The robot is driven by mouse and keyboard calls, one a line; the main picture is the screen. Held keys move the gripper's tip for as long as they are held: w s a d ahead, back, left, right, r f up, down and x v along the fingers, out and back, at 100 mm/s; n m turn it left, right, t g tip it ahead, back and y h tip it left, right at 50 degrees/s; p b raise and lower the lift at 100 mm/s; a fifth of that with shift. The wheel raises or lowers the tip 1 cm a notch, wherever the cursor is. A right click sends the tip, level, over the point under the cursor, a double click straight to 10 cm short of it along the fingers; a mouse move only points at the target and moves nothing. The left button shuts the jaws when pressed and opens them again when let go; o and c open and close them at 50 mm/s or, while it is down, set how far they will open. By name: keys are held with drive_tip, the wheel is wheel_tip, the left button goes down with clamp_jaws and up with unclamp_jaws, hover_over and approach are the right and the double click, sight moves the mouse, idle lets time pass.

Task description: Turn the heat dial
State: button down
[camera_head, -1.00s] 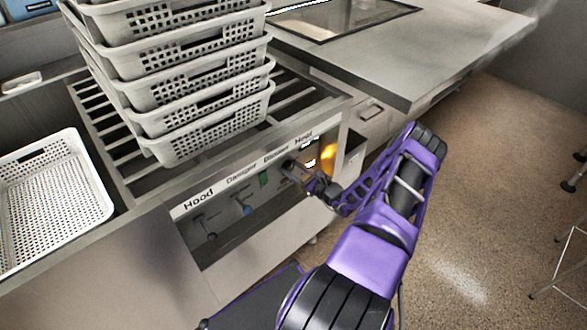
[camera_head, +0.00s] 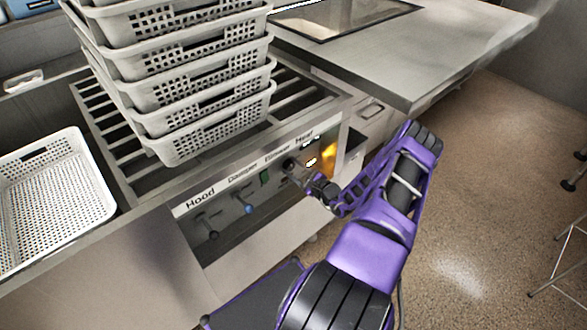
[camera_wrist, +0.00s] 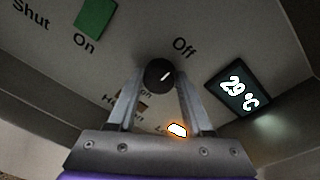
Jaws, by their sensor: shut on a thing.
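My gripper (camera_wrist: 159,80) is shut on the dial, one finger on each side. In the head view my gripper (camera_head: 300,177) is at the right end of the control panel (camera_head: 222,243), and the dark knob (camera_head: 289,163) shows at its tips. A display (camera_wrist: 238,95) right of the dial reads 29 °C. A lit lamp (camera_wrist: 177,130) glows below the dial.
A green switch (camera_head: 264,180) and a blue-tipped control (camera_head: 248,209) are left of my gripper. Stacked perforated baskets (camera_head: 205,135) stand on the slatted rack above the panel. Another white basket (camera_head: 95,215) lies at the left.

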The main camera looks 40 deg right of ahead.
drive_tip(key=shift+c, duration=1.6)
unclamp_jaws()
drive_tip(key=shift+s, duration=0.1)
drive_tip(key=s+d+r+p, duration=0.1)
drive_tip(key=s+r, duration=0.1)
drive_tip(key=s, duration=1.5)
drive_tip(key=shift+d, duration=0.15)
